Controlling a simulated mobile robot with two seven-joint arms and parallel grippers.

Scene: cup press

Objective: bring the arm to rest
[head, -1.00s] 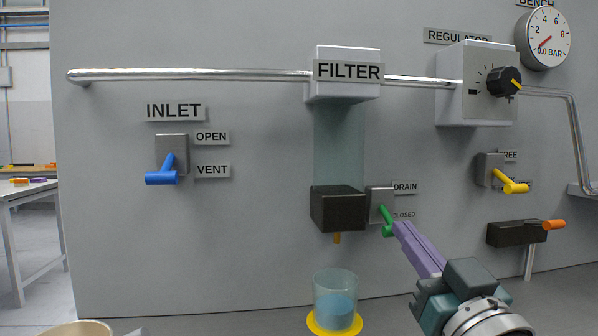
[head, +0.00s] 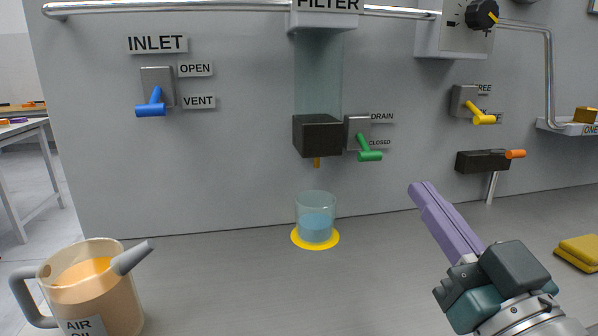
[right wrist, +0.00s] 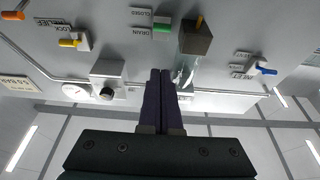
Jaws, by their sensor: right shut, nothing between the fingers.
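My right gripper (head: 416,188) is shut and empty, its purple fingers together, out in front of the panel and to the right of the cup. It also shows in the right wrist view (right wrist: 161,72). The green drain lever (head: 369,155) is apart from the fingers, its handle down beside the CLOSED label. A clear cup (head: 316,222) with blue liquid stands on a yellow disc (head: 297,238) below the filter bowl (head: 318,136). My left gripper is not in view.
An oil jug (head: 100,300) stands at the front left. The blue inlet lever (head: 151,109), yellow lever (head: 483,119) and orange-handled valve (head: 482,161) are on the panel.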

